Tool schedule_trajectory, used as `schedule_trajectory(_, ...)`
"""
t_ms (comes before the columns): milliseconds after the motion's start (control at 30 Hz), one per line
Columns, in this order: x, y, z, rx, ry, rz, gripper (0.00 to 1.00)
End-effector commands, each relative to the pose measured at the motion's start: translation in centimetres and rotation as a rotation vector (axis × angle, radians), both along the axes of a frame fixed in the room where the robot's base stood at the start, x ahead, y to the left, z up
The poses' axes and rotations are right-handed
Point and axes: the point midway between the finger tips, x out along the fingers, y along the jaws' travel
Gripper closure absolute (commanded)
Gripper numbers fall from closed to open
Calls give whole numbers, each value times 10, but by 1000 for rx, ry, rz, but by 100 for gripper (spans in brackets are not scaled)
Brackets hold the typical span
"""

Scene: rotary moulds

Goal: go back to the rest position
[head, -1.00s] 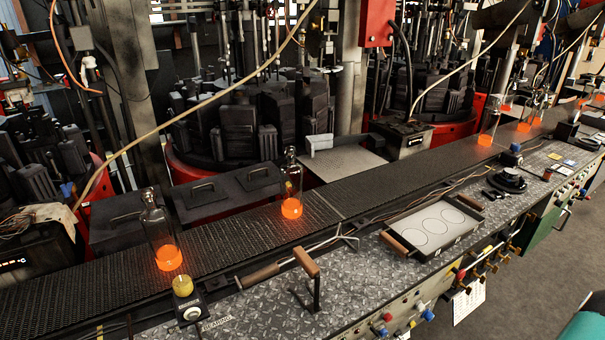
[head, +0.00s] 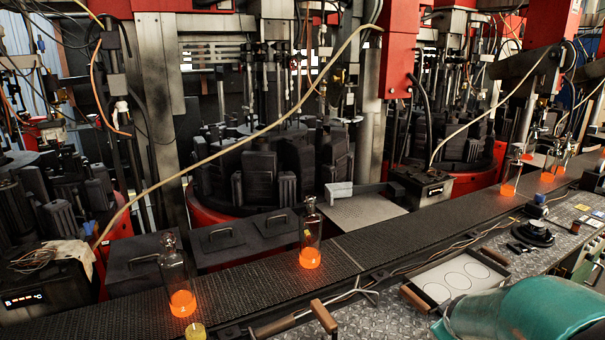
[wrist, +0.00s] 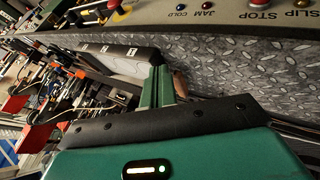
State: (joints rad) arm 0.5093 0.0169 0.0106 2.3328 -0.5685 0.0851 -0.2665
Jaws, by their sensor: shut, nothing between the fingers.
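My gripper (wrist: 158,88) shows in the wrist view with its green fingers together and nothing between them. It points toward the diamond-plate bench (wrist: 220,60), with a white tray (wrist: 125,66) beyond the fingertips. In the head view my teal arm fills the lower right corner, and the gripper itself is not seen there. It covers part of the bench beside the tray with three circles (head: 462,282).
A dark conveyor (head: 350,250) crosses the head view with glowing bottles (head: 311,240) and (head: 176,280) standing on it. Red-based mould machines (head: 250,180) stand behind. A wooden-handled tool (head: 322,315) lies at the bench front. A panel with buttons (wrist: 255,14) borders the bench.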

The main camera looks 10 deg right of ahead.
Motion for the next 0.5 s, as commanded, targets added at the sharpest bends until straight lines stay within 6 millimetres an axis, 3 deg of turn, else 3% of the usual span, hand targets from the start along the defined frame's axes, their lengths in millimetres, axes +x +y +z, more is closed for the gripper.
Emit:
schedule_trajectory(33,-3,19,19,15,-13,-19,100)
schedule_trajectory(200,-29,78,61,115,-26,-102,100)
schedule_trajectory(500,-104,187,108,365,-5,-173,100)
